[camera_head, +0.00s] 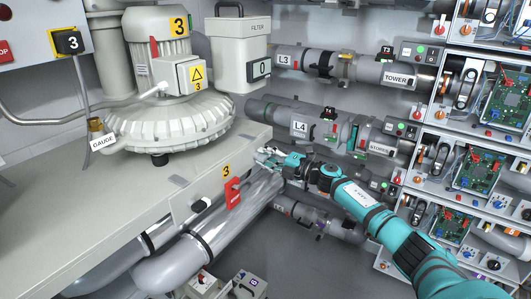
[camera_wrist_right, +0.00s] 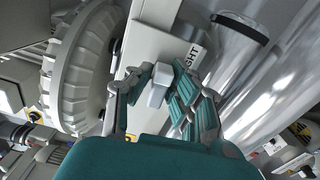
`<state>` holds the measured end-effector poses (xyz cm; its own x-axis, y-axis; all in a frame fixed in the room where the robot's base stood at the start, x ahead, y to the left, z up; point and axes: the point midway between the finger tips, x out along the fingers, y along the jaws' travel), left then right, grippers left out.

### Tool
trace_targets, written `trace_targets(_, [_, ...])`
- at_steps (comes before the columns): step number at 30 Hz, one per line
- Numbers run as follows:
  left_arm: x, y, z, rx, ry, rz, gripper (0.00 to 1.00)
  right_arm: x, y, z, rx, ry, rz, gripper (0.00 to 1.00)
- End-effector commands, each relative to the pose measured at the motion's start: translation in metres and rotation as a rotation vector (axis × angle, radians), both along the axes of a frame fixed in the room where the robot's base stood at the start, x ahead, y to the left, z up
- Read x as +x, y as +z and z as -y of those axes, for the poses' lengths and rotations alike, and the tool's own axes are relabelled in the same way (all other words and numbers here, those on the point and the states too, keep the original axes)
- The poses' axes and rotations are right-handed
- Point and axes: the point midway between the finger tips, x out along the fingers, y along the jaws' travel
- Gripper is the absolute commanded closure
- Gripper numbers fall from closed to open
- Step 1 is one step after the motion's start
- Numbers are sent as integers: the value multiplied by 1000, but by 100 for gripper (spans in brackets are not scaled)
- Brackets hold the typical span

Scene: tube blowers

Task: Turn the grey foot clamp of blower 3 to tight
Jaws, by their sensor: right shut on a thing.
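Blower 3 (camera_head: 172,118) is a pale ribbed housing with a motor, standing on a light grey bench (camera_head: 90,215); its ribbed side also shows in the right wrist view (camera_wrist_right: 78,75). My right gripper (camera_head: 270,157) is at the bench's right end, beside the blower. In the right wrist view my right gripper (camera_wrist_right: 158,92) is shut with its teal fingers on both sides of a small grey block, the grey foot clamp (camera_wrist_right: 160,80). A partly covered label ending in "GHT" (camera_wrist_right: 192,55) is beside the clamp. In the head view my gripper mostly hides the clamp. My left gripper is out of view.
A red handle (camera_head: 232,193) marked 3 is on the bench front, above shiny pipes (camera_head: 205,240). Pipes L3 (camera_head: 285,60) and L4 (camera_head: 300,127) run along the wall. Racks with circuit boards (camera_head: 480,170) stand at the right. A filter box (camera_head: 238,50) is behind the blower.

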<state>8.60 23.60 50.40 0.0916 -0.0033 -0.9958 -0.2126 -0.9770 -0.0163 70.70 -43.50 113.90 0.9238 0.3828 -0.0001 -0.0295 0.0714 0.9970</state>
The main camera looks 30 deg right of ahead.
Motion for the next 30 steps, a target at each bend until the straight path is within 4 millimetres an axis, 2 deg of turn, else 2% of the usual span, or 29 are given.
trace_targets(9, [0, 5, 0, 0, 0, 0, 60, 0, -1, 1, 78, -3, -33, 100])
trace_targets(22, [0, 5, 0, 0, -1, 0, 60, 0, -2, 1, 88, -2, -36, 100])
trace_targets(23, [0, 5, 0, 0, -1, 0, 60, 0, -2, 1, 87, -2, -37, 81])
trace_targets(24, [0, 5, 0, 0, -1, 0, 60, 0, -2, 1, 88, -2, -36, 75])
trace_targets(27, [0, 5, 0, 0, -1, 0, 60, 0, -2, 1, 87, -2, -37, 62])
trace_targets(30, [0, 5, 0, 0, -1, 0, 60, 0, -2, 1, 86, -1, -37, 62])
